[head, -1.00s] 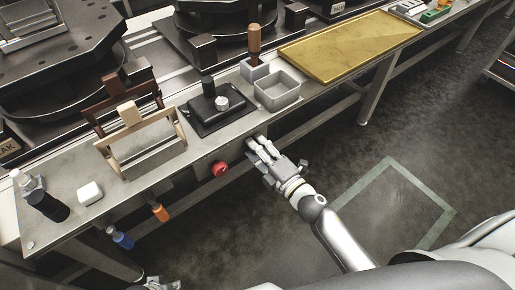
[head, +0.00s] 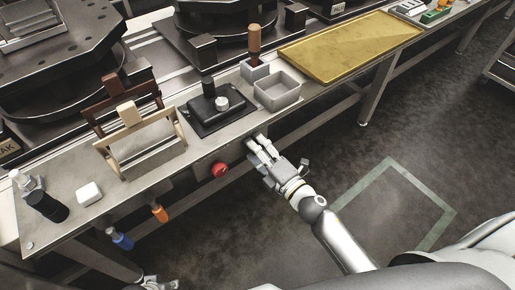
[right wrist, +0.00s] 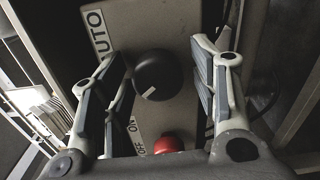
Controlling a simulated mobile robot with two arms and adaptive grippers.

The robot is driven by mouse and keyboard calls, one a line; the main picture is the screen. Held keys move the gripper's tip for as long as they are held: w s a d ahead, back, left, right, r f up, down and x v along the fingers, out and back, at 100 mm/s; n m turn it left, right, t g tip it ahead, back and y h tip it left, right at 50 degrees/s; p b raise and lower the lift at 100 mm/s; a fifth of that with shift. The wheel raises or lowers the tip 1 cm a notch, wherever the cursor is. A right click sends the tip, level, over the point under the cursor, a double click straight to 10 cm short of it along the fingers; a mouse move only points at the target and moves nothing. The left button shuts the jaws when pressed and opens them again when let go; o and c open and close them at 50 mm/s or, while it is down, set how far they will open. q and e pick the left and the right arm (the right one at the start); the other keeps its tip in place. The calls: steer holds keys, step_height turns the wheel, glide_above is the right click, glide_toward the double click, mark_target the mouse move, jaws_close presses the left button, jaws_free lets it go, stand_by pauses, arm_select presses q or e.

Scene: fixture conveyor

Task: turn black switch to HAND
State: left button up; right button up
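The black switch (right wrist: 158,75) is a round knob on a grey panel box in the right wrist view. Its white pointer mark (right wrist: 149,93) points down and slightly left. An AUTO label (right wrist: 97,34) is at the box's upper left; no HAND label shows. My right gripper (right wrist: 160,72) is open, with one finger on each side of the knob; I cannot tell if either touches it. In the head view the right gripper (head: 256,144) is at the bench's front edge, and the knob is hidden. My left gripper (head: 160,284) barely shows at the bottom edge.
Blue (head: 122,240) and orange (head: 159,213) handles hang under the bench edge (head: 100,232). The floor to the right is clear.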

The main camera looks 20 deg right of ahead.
steer(key=shift+s, duration=0.1)
steer(key=v, duration=1.1)
steer(key=shift+s+d, duration=0.15)
steer(key=shift+s, duration=0.25)
steer(key=shift+r, duration=0.1)
